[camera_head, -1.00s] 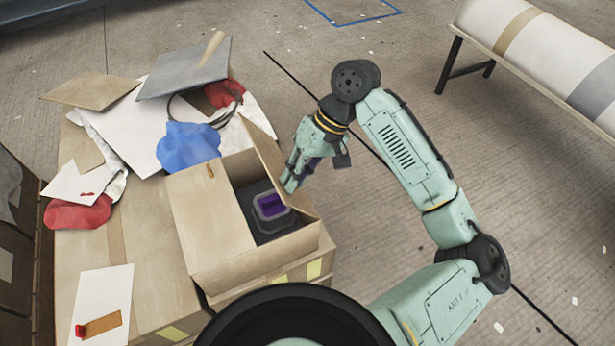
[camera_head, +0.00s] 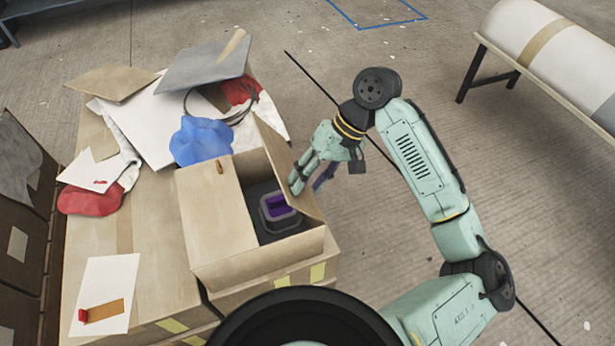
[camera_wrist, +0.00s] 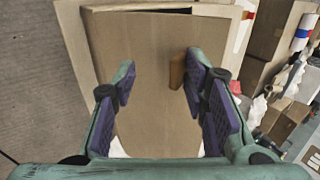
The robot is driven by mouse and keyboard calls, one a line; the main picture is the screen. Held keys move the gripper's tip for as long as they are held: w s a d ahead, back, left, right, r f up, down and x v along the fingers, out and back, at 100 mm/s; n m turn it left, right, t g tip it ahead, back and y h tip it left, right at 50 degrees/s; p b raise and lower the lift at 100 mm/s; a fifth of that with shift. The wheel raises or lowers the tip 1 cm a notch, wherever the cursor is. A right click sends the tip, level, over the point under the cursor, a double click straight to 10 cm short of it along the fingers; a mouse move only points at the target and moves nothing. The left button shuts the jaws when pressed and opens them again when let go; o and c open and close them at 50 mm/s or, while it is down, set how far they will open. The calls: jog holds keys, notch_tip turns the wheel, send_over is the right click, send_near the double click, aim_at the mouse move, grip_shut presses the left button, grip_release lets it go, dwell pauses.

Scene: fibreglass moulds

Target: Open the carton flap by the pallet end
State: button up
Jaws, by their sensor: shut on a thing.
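The open-topped carton (camera_head: 250,262) stands on a larger box at the pallet end. Its left flap (camera_head: 211,210) lies flat over the left half and bears a small brown tab (camera_head: 220,167). Its right flap (camera_head: 285,165) stands raised and tilted, leaving a dark gap where a purple-and-grey item (camera_head: 278,206) shows. My gripper (camera_head: 297,182) is at the outer face of the right flap. In the wrist view, my gripper (camera_wrist: 156,78) has the flap (camera_wrist: 150,110) between its fingers, with a brown tab (camera_wrist: 177,70) against the right finger. The exact contact is unclear.
Loose sheets, a blue cloth (camera_head: 200,140) and red cloths (camera_head: 90,200) clutter the large box (camera_head: 140,250) left of and behind the carton. A roll on a bench (camera_head: 550,50) stands at the far right.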

jog(key=shift+o, duration=0.3)
jog(key=shift+d+r, duration=0.15)
jog(key=shift+r, duration=0.05)
jog(key=v, duration=1.1)
jog(key=shift+r, duration=0.3)
